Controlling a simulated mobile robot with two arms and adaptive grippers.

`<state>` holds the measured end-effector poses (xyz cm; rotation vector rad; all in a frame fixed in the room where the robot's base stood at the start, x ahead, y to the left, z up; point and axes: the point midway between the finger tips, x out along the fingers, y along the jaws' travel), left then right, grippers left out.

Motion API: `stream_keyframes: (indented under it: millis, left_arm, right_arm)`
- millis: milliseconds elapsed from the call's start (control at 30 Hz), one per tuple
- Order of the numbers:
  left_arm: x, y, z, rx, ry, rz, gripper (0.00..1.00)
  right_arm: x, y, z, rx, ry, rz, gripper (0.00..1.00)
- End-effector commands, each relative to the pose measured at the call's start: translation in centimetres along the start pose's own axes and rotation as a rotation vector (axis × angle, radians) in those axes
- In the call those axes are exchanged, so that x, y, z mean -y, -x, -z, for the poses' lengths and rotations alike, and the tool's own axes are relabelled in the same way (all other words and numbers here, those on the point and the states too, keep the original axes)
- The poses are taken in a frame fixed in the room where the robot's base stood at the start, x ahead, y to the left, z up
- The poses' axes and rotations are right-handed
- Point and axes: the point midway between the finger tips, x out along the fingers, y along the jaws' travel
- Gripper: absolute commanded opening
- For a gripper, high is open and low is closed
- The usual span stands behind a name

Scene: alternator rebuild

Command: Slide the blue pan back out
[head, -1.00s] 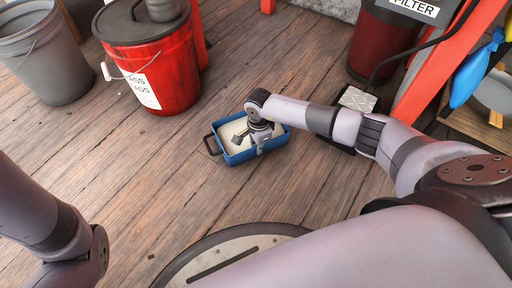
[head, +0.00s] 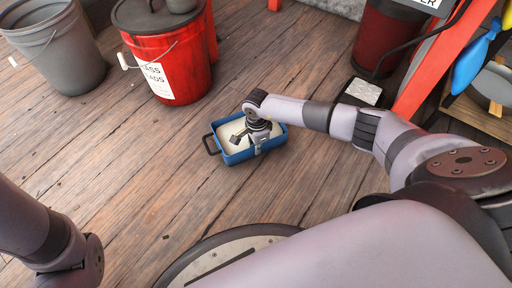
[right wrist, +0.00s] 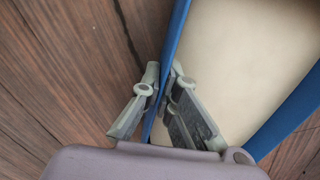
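The blue pan (head: 238,159) sits on the plank floor at the middle of the head view, with a cream-coloured inside and a dark handle at its left end. In the right wrist view, the fingers of my right gripper (right wrist: 160,88) straddle the pan's blue side wall (right wrist: 176,32), one on the floor side and one over the cream inside. They look closed on the wall. Of my left arm only a link shows at lower left; its gripper is out of view.
A red bucket (head: 183,68) with a dark lid and a grey bucket (head: 62,55) stand at upper left. A dark red bin (head: 383,40), a white-topped black block (head: 364,91) and a red post (head: 428,70) stand to the right. Floor left of the pan is clear.

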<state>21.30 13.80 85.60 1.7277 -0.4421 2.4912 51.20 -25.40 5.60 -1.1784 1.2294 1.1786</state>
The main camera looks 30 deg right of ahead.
Motion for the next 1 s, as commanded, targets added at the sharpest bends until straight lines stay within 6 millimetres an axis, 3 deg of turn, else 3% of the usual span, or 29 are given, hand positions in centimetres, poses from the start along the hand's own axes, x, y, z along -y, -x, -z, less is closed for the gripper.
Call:
stream_keyframes:
  millis: [133,533,867,1000]
  left_arm:
    - [0.0,0.0,-0.1,0.001,0.0,0.0,0.0]
    - [0.0,0.0,-0.1,0.001,0.0,0.0,0.0]
    - [0.1,0.0,-0.1,0.001,0.001,0.004,0.0]
    - [0.1,0.0,0.0,0.001,0.001,0.003,0.0]
  right_arm:
    - [0.0,0.1,-0.4,0.007,0.005,0.0,0.0]
    - [0.0,0.0,-0.1,0.002,0.002,0.0,0.28]
    - [0.0,0.2,0.0,0.001,0.001,0.001,0.28]
    - [0.2,1.7,0.0,0.002,0.003,0.004,0.28]
